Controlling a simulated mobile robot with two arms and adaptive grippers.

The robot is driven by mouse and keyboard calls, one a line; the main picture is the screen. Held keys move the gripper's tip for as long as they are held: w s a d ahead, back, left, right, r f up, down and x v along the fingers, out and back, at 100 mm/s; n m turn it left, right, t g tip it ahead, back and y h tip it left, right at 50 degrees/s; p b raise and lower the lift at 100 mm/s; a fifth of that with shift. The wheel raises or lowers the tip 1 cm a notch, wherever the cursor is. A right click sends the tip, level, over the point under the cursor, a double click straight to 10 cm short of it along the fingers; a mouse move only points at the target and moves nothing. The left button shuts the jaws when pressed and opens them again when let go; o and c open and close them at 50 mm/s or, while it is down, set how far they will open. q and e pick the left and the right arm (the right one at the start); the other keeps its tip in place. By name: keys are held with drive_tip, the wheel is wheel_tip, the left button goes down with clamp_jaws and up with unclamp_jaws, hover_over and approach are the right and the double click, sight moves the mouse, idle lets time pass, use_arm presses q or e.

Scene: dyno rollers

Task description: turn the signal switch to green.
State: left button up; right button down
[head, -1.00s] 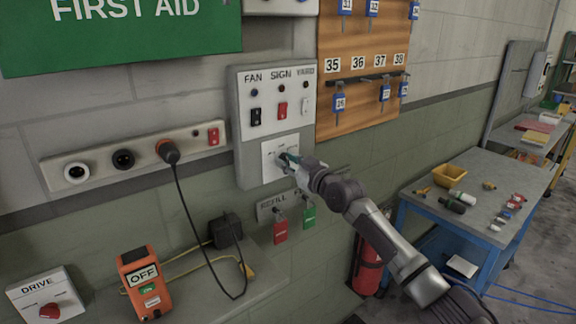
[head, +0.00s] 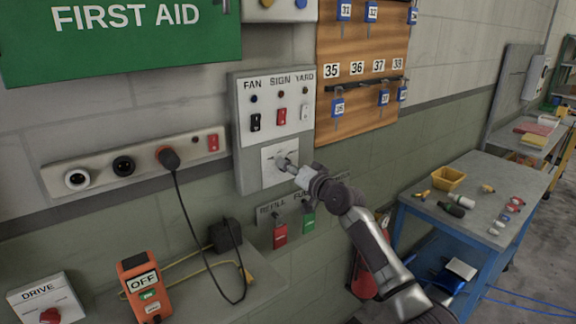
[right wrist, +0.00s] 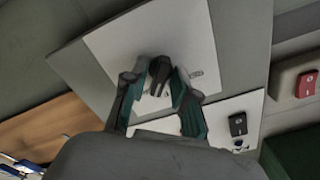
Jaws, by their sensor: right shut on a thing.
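The signal switch is a dark rotary knob (right wrist: 160,72) on a white plate (head: 270,176), low on the grey wall panel (head: 243,130). My right gripper (head: 289,165) is at the plate, with the knob between its fingertips. In the right wrist view my right gripper (right wrist: 160,88) has its teal-lined fingers closed on either side of the knob. In the head view the fingers largely hide the knob, and I cannot read the marks on the plate. My left gripper is not in view.
Above the plate are rocker switches labelled FAN, SIGN and YARD (head: 280,116). A socket strip (head: 100,168) is at left, and a blue workbench (head: 480,195) stands at right.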

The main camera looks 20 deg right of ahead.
drive_tip(key=shift+m, duration=1.1)
drive_tip(key=shift+f+p, duration=0.1)
drive_tip(key=shift+p, duration=0.2)
drive_tip(key=c, duration=1.2)
unclamp_jaws()
drive_tip(key=v, duration=1.2)
